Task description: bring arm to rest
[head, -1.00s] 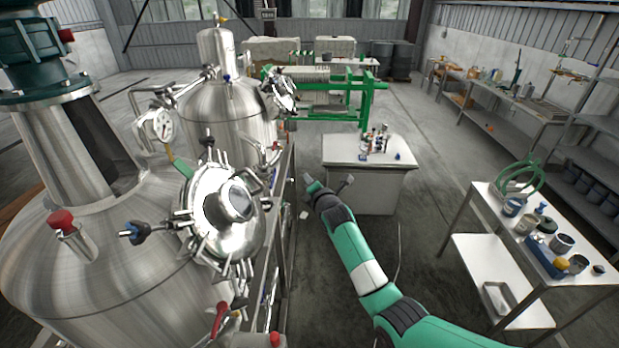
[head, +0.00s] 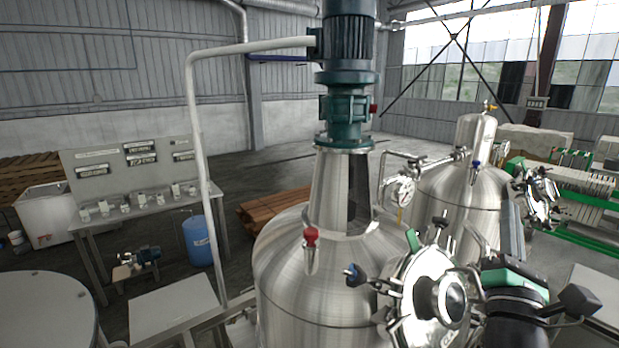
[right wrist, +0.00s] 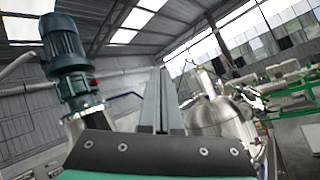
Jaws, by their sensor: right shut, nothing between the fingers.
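My right gripper (head: 512,210) points upward at the lower right of the head view, its narrow grey fingers together above the green and black wrist. In the right wrist view the two fingers (right wrist: 161,80) stand side by side, shut and empty. In the head view the gripper is in front of the rear steel tank (head: 455,200) and to the right of the near tank's round hatch (head: 430,295). I cannot tell the exact gap to the hatch. My left gripper is not in view.
The near steel tank (head: 290,260) carries a green motor (head: 347,45) on top. A gauge (head: 402,190) and pipes stand between the tanks. A bench with panels (head: 130,175), a blue drum (head: 198,240) and a white pipe (head: 195,130) are at left. A green-framed press (head: 585,190) is at right.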

